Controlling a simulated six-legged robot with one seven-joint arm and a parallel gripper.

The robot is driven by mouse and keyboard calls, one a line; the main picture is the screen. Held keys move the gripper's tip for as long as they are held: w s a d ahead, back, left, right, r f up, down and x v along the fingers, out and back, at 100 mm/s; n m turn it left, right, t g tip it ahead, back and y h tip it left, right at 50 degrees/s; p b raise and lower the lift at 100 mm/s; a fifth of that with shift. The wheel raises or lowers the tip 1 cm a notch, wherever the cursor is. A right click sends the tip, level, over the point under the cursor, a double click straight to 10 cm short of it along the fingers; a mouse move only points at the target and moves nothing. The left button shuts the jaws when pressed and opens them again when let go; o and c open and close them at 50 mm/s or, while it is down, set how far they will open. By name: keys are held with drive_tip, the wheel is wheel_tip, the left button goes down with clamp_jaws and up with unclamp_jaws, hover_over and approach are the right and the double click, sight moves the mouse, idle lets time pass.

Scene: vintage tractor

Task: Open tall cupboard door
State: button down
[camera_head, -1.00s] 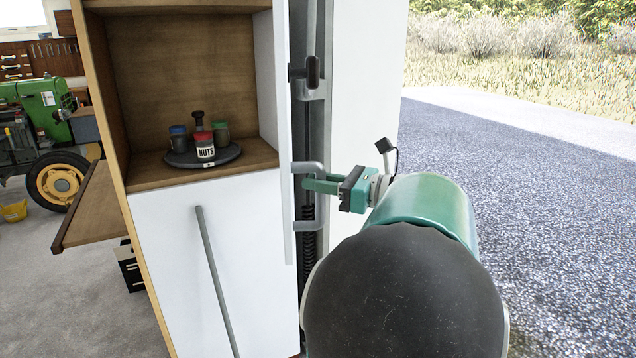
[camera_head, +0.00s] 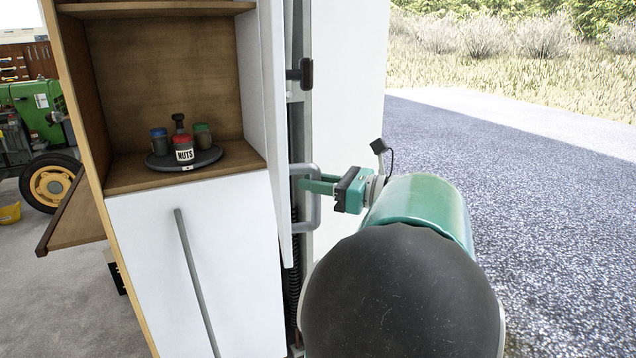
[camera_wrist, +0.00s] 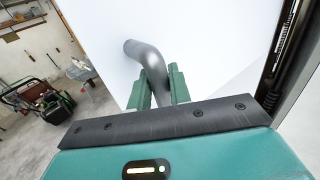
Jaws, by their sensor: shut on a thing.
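The tall cupboard door (camera_head: 273,110) is white and stands open, seen nearly edge-on at the right side of the cupboard's open shelves (camera_head: 165,70). Its grey bar handle (camera_head: 316,215) sticks out to the right. My gripper (camera_head: 318,186) comes from the right and is shut on this handle. In the wrist view, the green fingers of my gripper (camera_wrist: 160,90) lie on both sides of the curved grey handle (camera_wrist: 146,54), in front of the white door face (camera_wrist: 205,40). The fingertips are partly hidden by the handle.
Several small jars (camera_head: 183,154) stand on a dark round tray (camera_head: 211,158) on the shelf. A lower white door (camera_head: 235,240) has a long grey handle (camera_head: 197,285). A white wall panel (camera_head: 345,100) stands behind my gripper. Paved ground (camera_head: 540,220) to the right is clear.

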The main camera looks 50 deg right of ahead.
idle(0.3)
drive_tip(key=c, duration=1.3)
unclamp_jaws()
drive_tip(key=shift+c, duration=0.2)
drive_tip(key=v, duration=1.3)
drive_tip(key=shift+s, duration=0.3)
drive_tip(key=shift+s+d, duration=0.15)
